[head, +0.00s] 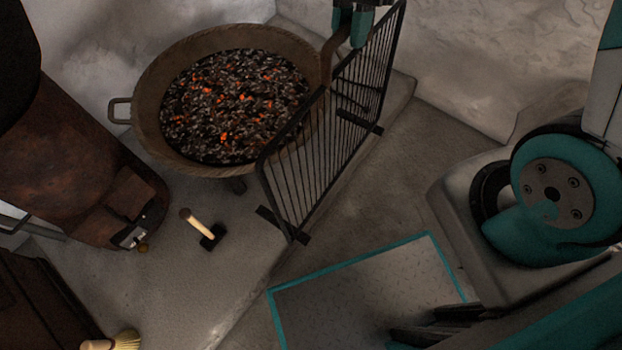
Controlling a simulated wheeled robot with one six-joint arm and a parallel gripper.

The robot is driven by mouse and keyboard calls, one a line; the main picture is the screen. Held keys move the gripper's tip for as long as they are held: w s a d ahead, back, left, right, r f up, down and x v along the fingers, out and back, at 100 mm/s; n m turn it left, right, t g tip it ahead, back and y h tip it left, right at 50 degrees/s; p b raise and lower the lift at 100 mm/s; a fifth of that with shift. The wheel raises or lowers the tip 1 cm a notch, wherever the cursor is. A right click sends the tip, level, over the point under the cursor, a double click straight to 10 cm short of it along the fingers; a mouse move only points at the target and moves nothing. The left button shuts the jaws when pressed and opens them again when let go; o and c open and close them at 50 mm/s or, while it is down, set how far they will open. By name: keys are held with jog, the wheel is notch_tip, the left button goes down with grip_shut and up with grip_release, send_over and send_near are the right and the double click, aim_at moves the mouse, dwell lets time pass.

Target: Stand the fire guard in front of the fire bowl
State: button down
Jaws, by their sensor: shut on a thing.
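The fire guard (328,157), a dark barred panel on small cross feet, stands upright along the right side of the fire bowl. It hides part of the bowl's right rim. The fire bowl (178,163) is a wide brown pan with a side handle, full of dark coals, some glowing orange. My gripper (357,35) is at the top edge of the picture, at the guard's upper far end, with its teal fingers shut on the guard's top bar. Whether the guard's feet bear fully on the slab cannot be told.
A brush (122,341) lies at lower left. The floor right of the guard (400,180) is clear.

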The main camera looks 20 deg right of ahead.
aim_at(337, 113)
jog(key=shift+w+a+r+m+p, duration=0.15)
jog(key=shift+a+r+m+p, duration=0.15)
jog(key=shift+r+p, duration=0.3)
jog(key=p, duration=0.2)
jog(key=r+p, duration=0.1)
jog(key=p, duration=0.2)
jog(key=shift+w, duration=0.2)
jog(key=p, duration=0.2)
jog(key=shift+y+p, duration=0.3)
jog(key=shift+f+p, duration=0.1)
jog(key=shift+p, duration=1.35)
jog(key=shift+s+f+t+p, duration=0.2)
jog(key=shift+f+t+p, duration=0.1)
jog(key=shift+p, duration=0.55)
notch_tip(337, 113, down, 21)
jog(key=b, duration=0.3)
jog(key=shift+r, duration=0.2)
jog(key=c, duration=1.1)
grip_release()
jog(key=shift+c, duration=0.2)
jog(key=shift+o, duration=0.4)
